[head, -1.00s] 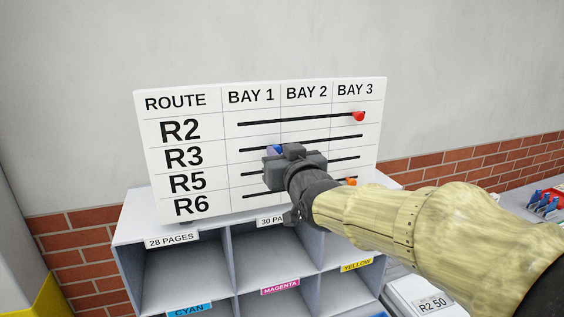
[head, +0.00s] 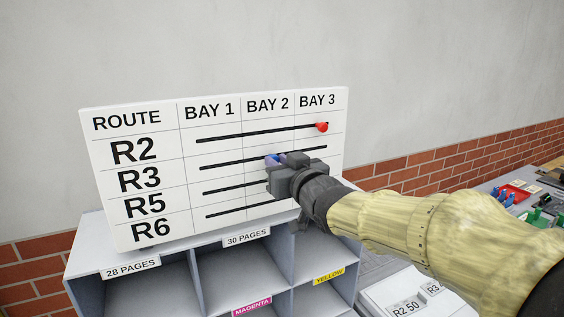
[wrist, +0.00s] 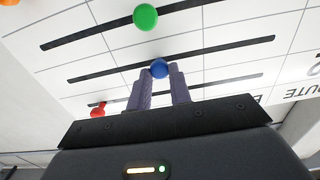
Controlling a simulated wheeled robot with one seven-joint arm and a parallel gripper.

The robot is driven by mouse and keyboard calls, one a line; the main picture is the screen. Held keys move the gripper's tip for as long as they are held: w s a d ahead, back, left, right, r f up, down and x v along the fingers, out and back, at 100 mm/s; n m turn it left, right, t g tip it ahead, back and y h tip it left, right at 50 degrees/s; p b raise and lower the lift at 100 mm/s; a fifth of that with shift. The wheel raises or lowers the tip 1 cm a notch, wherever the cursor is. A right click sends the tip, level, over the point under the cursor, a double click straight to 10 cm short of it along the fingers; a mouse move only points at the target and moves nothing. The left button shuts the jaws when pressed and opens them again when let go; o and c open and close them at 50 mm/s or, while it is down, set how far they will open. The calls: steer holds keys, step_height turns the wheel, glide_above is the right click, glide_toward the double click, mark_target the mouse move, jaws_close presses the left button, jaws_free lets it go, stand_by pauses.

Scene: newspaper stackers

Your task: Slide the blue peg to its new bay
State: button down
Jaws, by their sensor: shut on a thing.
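The blue peg (head: 273,160) sits on the R3 slot of the white route board (head: 112,202), in the Bay 2 column in the head view. My gripper (head: 279,166) is shut on it, reaching in from the right. In the wrist view the blue peg (wrist: 159,68) is between the two finger ends (wrist: 160,78). My gripper and arm hide the right part of the lower rows in the head view.
A red peg (head: 322,127) is at the Bay 3 end of the R2 slot. The wrist view shows a green peg (wrist: 145,17) on a neighbouring slot and an orange peg (wrist: 8,2) at the corner. A grey shelf unit (head: 85,240) stands below the board.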

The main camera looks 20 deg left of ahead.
steer(key=shift+r, duration=0.2)
steer(key=c, duration=1.4)
jaws_free()
steer(key=shift+a+f, duration=0.1)
steer(key=shift+o, duration=0.6)
steer(key=shift+w+f, duration=0.1)
steer(key=b+v, duration=0.2)
steer(key=v, duration=1.5)
steer(key=shift+b, duration=0.35)
